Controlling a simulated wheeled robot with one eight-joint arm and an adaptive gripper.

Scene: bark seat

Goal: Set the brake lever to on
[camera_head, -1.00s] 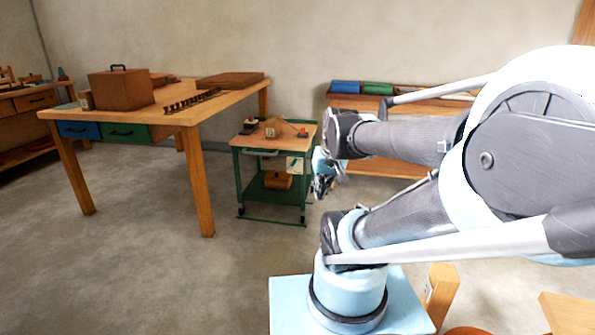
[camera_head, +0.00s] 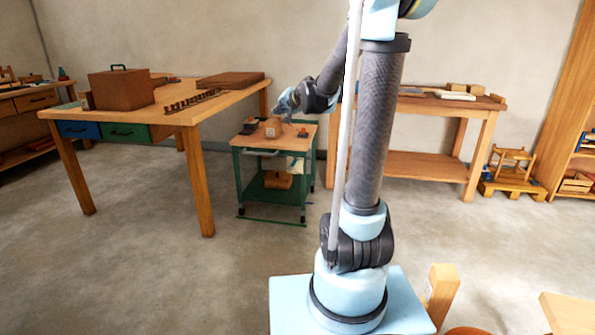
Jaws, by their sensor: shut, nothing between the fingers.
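The green cart (camera_head: 238,185) with a wooden top stands right of the big workbench. A pale plate (camera_head: 295,164) with a small dark lever-like part is on its front, under the top; the lever's setting is too small to read. My gripper (camera_head: 285,104) is above the back right of the cart top, small and partly blurred against the wall. It looks shut and empty, apart from the plate.
A brown block (camera_head: 273,127) and a dark object (camera_head: 250,126) sit on the cart top. The workbench (camera_head: 150,112) carries a brown box (camera_head: 121,90). A low bench (camera_head: 430,165) stands behind my arm. The floor in front of the cart is clear.

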